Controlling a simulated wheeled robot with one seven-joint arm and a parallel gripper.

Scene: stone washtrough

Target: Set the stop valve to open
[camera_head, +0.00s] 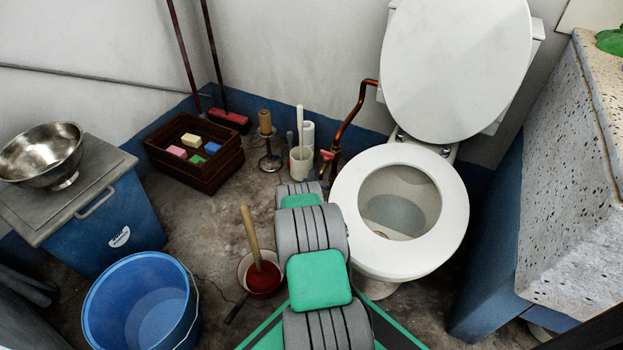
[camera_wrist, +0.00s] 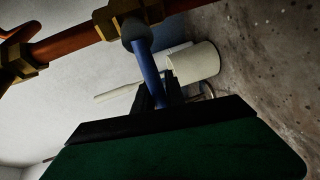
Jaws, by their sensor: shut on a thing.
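The stop valve has a brass body (camera_wrist: 128,10) on a copper pipe (camera_wrist: 72,42) at the top of the wrist view. Its blue lever (camera_wrist: 147,68) points away from the pipe, roughly crosswise to it. My gripper (camera_wrist: 158,97) has its dark fingers shut on the outer end of this lever. In the head view the copper pipe (camera_head: 354,108) runs down beside the toilet (camera_head: 346,205). My arm covers the gripper there, and the lever cannot be made out.
A white brush holder (camera_head: 301,160) stands close by and shows behind the fingers in the wrist view (camera_wrist: 195,63). A candle holder (camera_head: 269,160), a wooden crate (camera_head: 190,172), a plunger in a bowl (camera_head: 264,277) and a blue bucket (camera_head: 105,300) stand left of my arm.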

